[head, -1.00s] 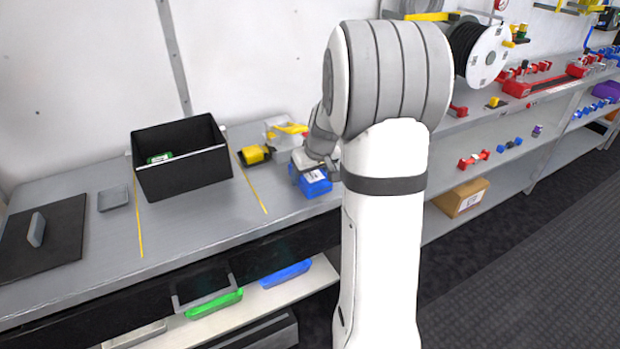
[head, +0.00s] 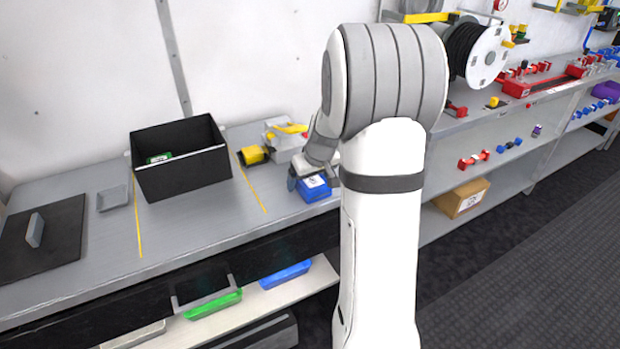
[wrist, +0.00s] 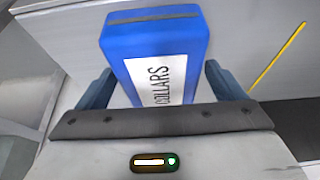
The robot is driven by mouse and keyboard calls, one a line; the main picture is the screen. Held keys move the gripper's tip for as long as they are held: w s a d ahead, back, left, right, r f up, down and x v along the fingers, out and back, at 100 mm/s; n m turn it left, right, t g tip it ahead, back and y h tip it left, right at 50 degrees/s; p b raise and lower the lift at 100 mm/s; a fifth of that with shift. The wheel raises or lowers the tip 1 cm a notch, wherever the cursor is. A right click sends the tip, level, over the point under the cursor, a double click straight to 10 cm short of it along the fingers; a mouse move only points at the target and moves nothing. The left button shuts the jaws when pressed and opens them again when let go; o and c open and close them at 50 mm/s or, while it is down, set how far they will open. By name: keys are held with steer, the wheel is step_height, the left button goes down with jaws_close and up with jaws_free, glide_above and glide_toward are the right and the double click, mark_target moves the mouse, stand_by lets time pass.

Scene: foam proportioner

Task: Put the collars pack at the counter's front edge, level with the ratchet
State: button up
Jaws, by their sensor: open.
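The collars pack (head: 317,191) is a blue box with a white label, at the counter's front edge in the head view. In the wrist view the pack (wrist: 155,38) shows its COLLARS label between my fingers. My gripper (wrist: 158,74) is open, with one finger on either side of the pack. In the head view my gripper (head: 314,176) is over the pack, partly hidden by my arm. The counter (head: 200,220) is grey. I cannot make out for certain which thing is the ratchet; my arm hides part of the counter.
A black bin (head: 180,178) stands between yellow lines on the counter. A yellow-and-grey fitting (head: 285,138) is behind the pack. A black mat (head: 55,245) and a small grey tray (head: 112,198) are at left. Clear counter lies left of the pack.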

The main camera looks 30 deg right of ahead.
steer(key=v, duration=1.2)
steer(key=s+a+f+g, duration=0.1)
steer(key=s+a, duration=0.7)
steer(key=s, duration=0.2)
steer(key=s+a+f+g, duration=0.1)
steer(key=s+a, duration=0.7)
steer(key=s, duration=0.3)
steer(key=shift+s+a+f, duration=0.15)
steer(key=shift+s+f, duration=0.05)
steer(key=shift+f, duration=0.1)
steer(key=p+v, duration=0.4)
steer(key=shift+w+r, duration=0.25)
steer(key=shift+w, duration=0.05)
